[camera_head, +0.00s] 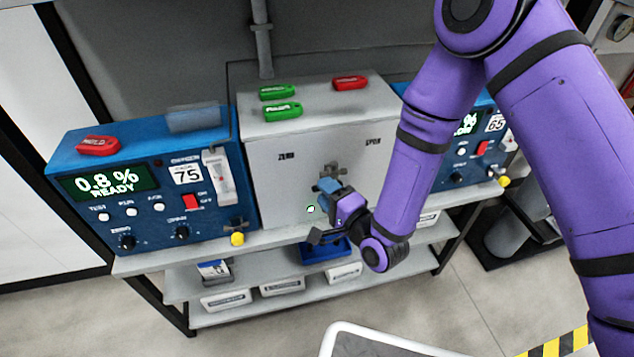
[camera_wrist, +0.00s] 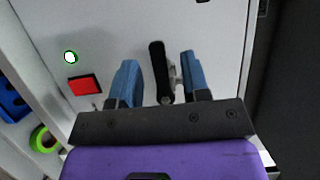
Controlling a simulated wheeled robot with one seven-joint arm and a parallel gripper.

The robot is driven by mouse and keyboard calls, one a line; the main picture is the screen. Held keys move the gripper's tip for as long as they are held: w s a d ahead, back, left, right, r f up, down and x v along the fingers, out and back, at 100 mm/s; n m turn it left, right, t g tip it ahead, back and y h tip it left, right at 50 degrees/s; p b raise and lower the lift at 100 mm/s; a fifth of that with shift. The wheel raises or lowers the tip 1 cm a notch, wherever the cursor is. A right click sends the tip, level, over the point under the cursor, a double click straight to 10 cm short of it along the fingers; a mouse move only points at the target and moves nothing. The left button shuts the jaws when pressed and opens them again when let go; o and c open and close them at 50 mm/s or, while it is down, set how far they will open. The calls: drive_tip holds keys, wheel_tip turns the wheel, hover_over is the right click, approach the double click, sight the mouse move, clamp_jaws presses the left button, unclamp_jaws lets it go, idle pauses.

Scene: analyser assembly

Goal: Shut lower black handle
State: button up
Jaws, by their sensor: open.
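In the wrist view, a black handle (camera_wrist: 158,70) on a small metal fitting stands out from the light grey panel (camera_wrist: 215,25). It lies between the two blue fingers of my gripper (camera_wrist: 158,61). The fingers are open, with a visible gap on each side of the handle, more clearly on the left. In the head view, my gripper (camera_head: 327,186) is at the front of the grey cabinet (camera_head: 275,180), close below a grey-brown fitting (camera_head: 331,170). The black handle is hard to make out there, behind my gripper.
A green-ringed white lamp (camera_wrist: 71,57) and a red square (camera_wrist: 85,84) are on the panel left of the fingers. Blue analysers stand left (camera_head: 150,180) and right (camera_head: 465,140) of the cabinet. A shelf (camera_head: 250,297) with labelled boxes is below.

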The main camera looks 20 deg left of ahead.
drive_tip(key=shift+x, duration=2.05)
clamp_jaws()
